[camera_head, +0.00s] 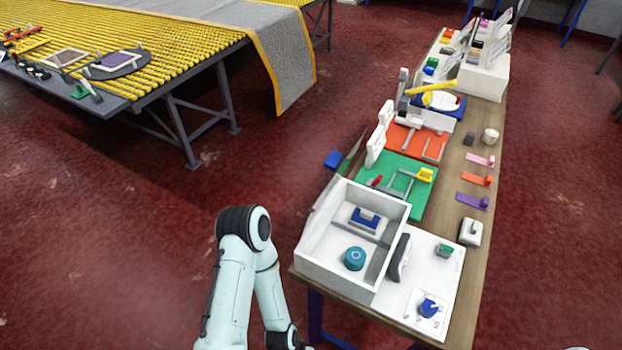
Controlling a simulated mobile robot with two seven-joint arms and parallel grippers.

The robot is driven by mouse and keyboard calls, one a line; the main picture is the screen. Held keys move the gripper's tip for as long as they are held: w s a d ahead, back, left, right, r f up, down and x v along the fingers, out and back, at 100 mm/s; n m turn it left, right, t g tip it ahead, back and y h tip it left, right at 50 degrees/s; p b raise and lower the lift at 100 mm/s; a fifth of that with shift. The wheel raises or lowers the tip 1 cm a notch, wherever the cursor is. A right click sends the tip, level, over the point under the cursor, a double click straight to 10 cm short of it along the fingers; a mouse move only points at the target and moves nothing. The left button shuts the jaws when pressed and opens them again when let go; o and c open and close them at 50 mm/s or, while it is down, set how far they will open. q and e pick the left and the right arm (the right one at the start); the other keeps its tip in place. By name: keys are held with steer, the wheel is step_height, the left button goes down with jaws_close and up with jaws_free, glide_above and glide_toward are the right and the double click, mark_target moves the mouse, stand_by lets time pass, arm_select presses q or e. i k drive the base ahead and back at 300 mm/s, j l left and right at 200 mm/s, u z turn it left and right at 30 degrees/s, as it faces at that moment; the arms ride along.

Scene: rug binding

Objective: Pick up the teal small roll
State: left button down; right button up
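A small teal roll (355,258) sits in the near part of an open white box (318,262) at the near end of the long wooden table. A blue and grey item (367,219) lies farther back in the same box. The roll's top and part of its side show, with nothing covering it. One of my pale arms shows left of the box, its elbow raised and its forearm running down out of the bottom edge. Neither gripper is in view, so I cannot see whether they hold anything.
Right of the box, a white board (432,262) carries a dark grey upright piece (400,258), a small green item (444,250) and a blue item (429,307). Green (415,208) and orange (402,148) mats with tools lie behind. A roller table (120,40) stands left, across open red floor.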

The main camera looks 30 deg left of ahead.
mark_target(355, 258)
steer(key=j, duration=0.6)
steer(key=k+j, duration=0.1)
steer(key=j, duration=0.45)
steer(key=k+j+u, duration=0.15)
steer(key=k+u, duration=0.3)
steer(key=i+l, duration=0.15)
steer(key=i, duration=0.4)
